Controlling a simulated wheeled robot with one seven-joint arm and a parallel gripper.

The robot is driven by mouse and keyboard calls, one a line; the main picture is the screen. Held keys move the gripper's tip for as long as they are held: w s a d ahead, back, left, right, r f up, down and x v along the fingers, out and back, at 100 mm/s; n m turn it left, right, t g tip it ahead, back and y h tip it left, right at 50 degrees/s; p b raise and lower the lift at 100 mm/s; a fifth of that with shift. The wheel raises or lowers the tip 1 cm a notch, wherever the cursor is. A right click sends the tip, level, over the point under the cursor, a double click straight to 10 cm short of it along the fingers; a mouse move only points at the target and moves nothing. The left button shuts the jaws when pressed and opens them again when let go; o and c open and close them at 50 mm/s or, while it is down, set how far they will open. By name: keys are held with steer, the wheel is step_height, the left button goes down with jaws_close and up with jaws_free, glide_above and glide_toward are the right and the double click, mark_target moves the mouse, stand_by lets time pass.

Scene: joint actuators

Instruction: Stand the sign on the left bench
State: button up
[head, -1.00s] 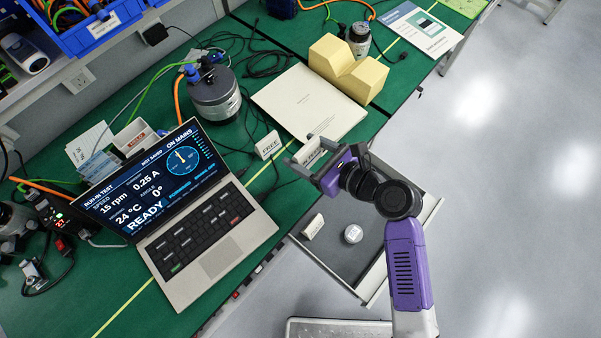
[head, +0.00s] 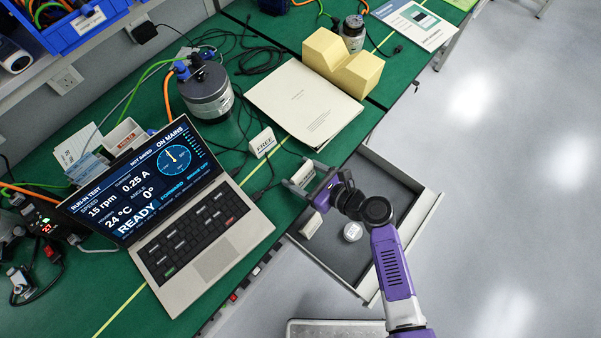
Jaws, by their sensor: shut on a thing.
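My gripper (head: 301,181) is shut on a small pale sign (head: 303,173), partly hidden between the fingers. It holds the sign upright at the front edge of the green left bench (head: 272,205), right of the laptop. I cannot tell whether the sign's base touches the bench top. A second white sign reading FREE (head: 263,142) stands on the bench just behind and left of the gripper. A third pale sign (head: 311,223) is in the open drawer (head: 335,258) below the gripper.
The laptop (head: 208,250) is close to the left. A stack of papers (head: 305,105) lies behind, with a yellow stepped block (head: 342,62) near it. A motor (head: 207,92) and loose cables are farther back. A round white-topped item (head: 352,232) sits in the drawer.

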steer(key=o, duration=1.3)
steer(key=shift+o, duration=0.2)
steer(key=shift+d+r, duration=0.1)
steer(key=v, duration=1.1)
steer(key=shift+s+d, duration=0.25)
steer(key=shift+s, duration=0.1)
steer(key=shift+r, duration=0.1)
